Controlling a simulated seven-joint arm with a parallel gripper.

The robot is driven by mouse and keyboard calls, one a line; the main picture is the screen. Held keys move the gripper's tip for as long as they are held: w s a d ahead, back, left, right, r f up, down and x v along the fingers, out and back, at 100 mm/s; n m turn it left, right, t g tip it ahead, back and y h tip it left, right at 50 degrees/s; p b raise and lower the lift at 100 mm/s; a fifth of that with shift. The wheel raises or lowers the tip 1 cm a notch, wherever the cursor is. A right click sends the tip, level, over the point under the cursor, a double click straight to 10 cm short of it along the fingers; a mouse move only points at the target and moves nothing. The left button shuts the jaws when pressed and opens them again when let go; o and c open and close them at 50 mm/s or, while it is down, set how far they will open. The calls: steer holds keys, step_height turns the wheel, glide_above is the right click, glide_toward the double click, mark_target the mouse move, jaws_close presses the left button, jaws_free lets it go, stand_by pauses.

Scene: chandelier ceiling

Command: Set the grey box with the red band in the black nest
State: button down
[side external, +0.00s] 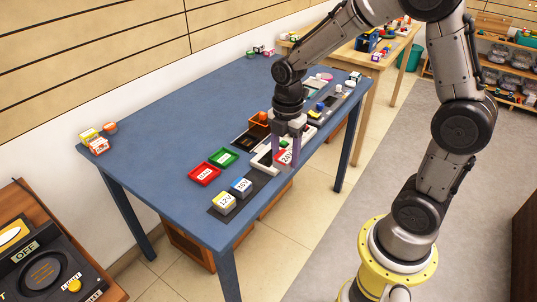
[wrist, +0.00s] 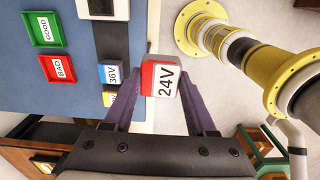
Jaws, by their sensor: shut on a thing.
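The grey box with the red band (side external: 284,158), labelled 24V, is between the fingertips of my gripper (side external: 285,149). In the wrist view the box (wrist: 163,80) sits between the two purple fingers, its label facing the camera. My gripper is shut on it and holds it near the front edge of the blue table. A dark recess in a white-framed unit (side external: 262,161), which looks like the black nest, is just left of the box in the side view.
A black strip (side external: 219,213) holds a yellow-banded 12V box (side external: 223,203) and a blue-banded 36V box (side external: 241,187). A red BAD tray (side external: 204,174) and a green GOOD tray (side external: 223,158) lie beside it. A black panel (side external: 248,139) and an orange block stand behind.

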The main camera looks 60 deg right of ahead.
steer(key=s+r, duration=0.2)
steer(key=s, duration=0.2)
steer(key=w+d+r+n, duration=0.1)
steer(key=w+d+r, duration=0.15)
steer(key=w, duration=0.65)
steer(key=w+d+r, duration=0.2)
steer(key=w+d, duration=0.1)
steer(key=w, duration=0.6)
steer(key=w+d+f, duration=0.3)
steer(key=w+d, duration=0.1)
steer(key=w, duration=0.3)
steer(key=shift+m, duration=0.4)
steer(key=shift+w+d+f, duration=0.4)
steer(key=shift+d+f, duration=0.3)
steer(key=shift+f, duration=1.35)
steer(key=shift+w+d+f, duration=0.45)
steer(key=shift+d+f, duration=0.3)
steer(key=shift+f, duration=1.35)
steer(key=shift+w+d+f, duration=0.4)
steer(key=shift+d+f, duration=0.3)
steer(key=shift+f, duration=1.35)
steer(key=shift+f, duration=1.1)
